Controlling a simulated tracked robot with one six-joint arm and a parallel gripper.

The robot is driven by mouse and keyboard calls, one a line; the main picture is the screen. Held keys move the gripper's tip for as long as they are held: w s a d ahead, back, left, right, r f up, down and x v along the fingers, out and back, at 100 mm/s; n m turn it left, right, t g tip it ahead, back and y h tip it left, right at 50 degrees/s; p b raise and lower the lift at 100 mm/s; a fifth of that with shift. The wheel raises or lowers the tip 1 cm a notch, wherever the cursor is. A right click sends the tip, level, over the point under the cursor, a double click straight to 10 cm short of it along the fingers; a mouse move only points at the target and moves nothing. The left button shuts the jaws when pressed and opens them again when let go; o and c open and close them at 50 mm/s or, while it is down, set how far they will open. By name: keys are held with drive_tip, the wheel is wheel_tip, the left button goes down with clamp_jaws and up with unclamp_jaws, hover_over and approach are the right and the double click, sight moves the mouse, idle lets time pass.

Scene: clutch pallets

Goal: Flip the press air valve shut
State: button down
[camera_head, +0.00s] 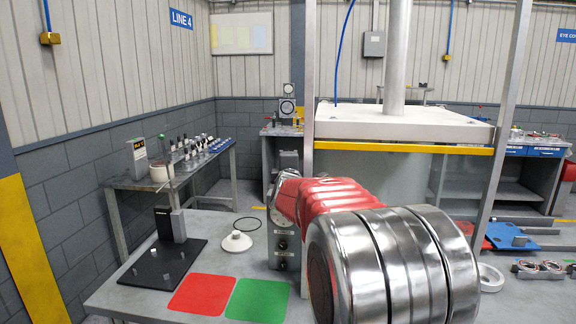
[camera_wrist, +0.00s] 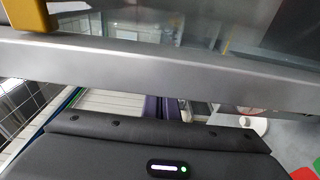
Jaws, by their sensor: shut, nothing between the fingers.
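The press stands in the middle of the head view, with a pale top plate (camera_head: 400,124), a yellow crossbar (camera_head: 405,149) and grey posts. I cannot pick out its air valve for sure. A grey box with a round gauge and knobs (camera_head: 283,250) stands at the press's left, partly behind my arm. My red-sleeved arm covers the middle of the head view and hides my gripper there. In the wrist view my gripper (camera_wrist: 157,107) shows its dark body at the bottom and narrow fingers, shut and empty. A grey metal bar (camera_wrist: 150,68) crosses that view beyond it.
The near bench holds a black fixture plate (camera_head: 163,262), a white knobbed disc (camera_head: 236,241), a red mat (camera_head: 202,294) and a green mat (camera_head: 257,300). A side bench (camera_head: 180,165) carries small parts. Brass fittings with blue hoses (camera_head: 49,38) hang on the wall.

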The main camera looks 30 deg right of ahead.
drive_tip(key=s+a+r, duration=0.2)
drive_tip(key=s+a, duration=0.2)
drive_tip(key=s, duration=0.3)
drive_tip(key=shift+s+r, duration=0.15)
drive_tip(key=shift+r, duration=0.15)
drive_tip(key=shift+a, duration=0.1)
idle(0.4)
